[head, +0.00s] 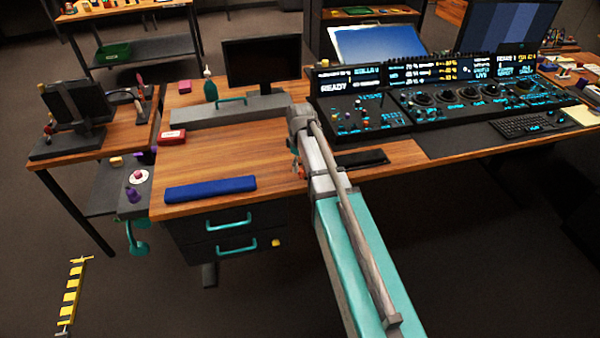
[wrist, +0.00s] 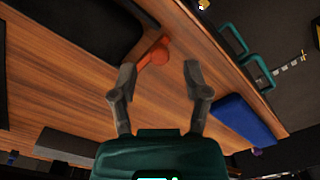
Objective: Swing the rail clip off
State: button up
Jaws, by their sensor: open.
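An orange piece with a rounded knob end (wrist: 160,54) lies at the front edge of the wooden desk, beside a black pad; it looks like the rail clip. In the head view a small orange bit (head: 302,172) shows just left of my arm, mostly hidden by it. My gripper (wrist: 160,74) is open and empty. In the wrist view the knob end shows between and just beyond the two fingertips, apart from them. I cannot tell the height gap. In the head view my arm largely hides the gripper.
A blue bar (head: 210,189) lies on the desk (head: 240,150) left of my arm. A black pad (head: 362,159) lies to the right. A long grey box (head: 228,110) stands behind. The console (head: 455,105) fills the right. Drawers with teal handles (head: 236,247) are below the front edge.

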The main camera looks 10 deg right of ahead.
jog(key=shift+f+b, duration=0.7)
jog(key=shift+f, duration=0.3)
grip_shut()
